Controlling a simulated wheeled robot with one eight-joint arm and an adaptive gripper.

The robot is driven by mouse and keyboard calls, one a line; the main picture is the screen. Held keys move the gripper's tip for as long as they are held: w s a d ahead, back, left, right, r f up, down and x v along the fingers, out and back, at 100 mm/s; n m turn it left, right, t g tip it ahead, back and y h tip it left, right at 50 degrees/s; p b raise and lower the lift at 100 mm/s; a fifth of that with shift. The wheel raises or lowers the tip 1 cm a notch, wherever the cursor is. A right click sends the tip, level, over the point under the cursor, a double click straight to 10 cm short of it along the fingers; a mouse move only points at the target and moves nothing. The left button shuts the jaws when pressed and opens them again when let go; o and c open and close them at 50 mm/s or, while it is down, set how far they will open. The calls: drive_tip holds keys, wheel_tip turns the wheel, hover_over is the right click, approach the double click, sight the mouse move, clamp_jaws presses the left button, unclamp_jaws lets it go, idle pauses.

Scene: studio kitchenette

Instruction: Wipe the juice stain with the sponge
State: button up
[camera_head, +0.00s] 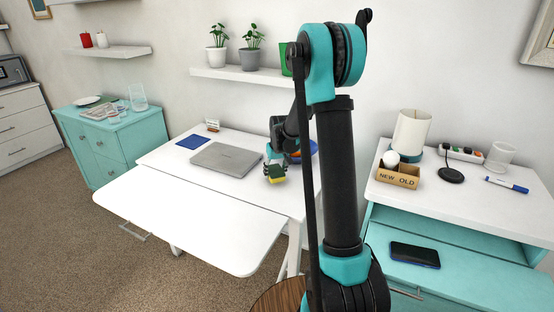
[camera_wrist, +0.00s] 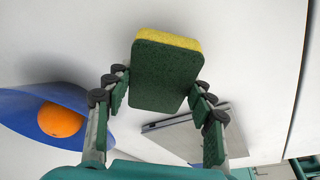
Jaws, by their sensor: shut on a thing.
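A green and yellow sponge (camera_wrist: 167,75) is held between the fingertips of my gripper (camera_wrist: 160,86) in the wrist view, its dark green face toward the camera. In the head view the sponge (camera_head: 277,175) hangs beneath my gripper (camera_head: 276,160), over the white desk (camera_head: 220,217) to the right of the laptop. I cannot tell from these views how far it is above the desk. No juice stain can be made out in either view; part of the desk is hidden behind my arm and the sponge.
A closed grey laptop (camera_head: 226,159) and a blue notebook (camera_head: 192,142) lie on the desk. A blue bowl (camera_wrist: 25,106) with an orange (camera_wrist: 60,120) is beside my gripper. A small sign (camera_head: 212,126) stands at the back. The desk's front is clear.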

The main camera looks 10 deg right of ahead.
drive_tip(key=shift+r, duration=3)
